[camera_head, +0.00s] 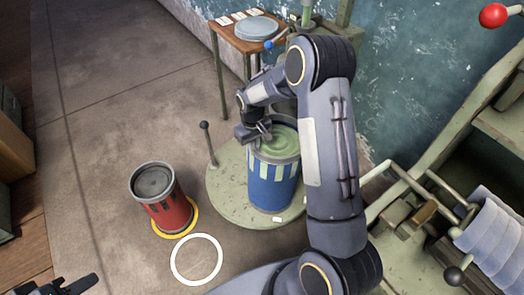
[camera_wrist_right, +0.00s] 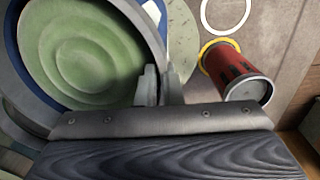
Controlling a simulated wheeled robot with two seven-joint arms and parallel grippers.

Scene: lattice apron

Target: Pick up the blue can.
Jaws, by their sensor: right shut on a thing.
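The blue can (camera_head: 271,186) stands upright on a round pale-green platform, with a green top and pale stripes near its rim. In the right wrist view its green top (camera_wrist_right: 90,50) fills the upper left. My right gripper (camera_head: 262,133) is at the can's left rim, shut on the can's edge; its fingers (camera_wrist_right: 158,88) show against the rim in the wrist view. My arm hides part of the can's right side. My left gripper (camera_head: 68,286) is only partly in view at the bottom left corner, away from the can, and its fingers are unclear.
A red can (camera_head: 168,205) stands on a yellow ring left of the round platform (camera_head: 228,198). A white ring (camera_head: 197,260) is marked on the floor in front. A small wooden table (camera_head: 236,42) stands behind. Green machinery with levers (camera_head: 420,190) crowds the right side.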

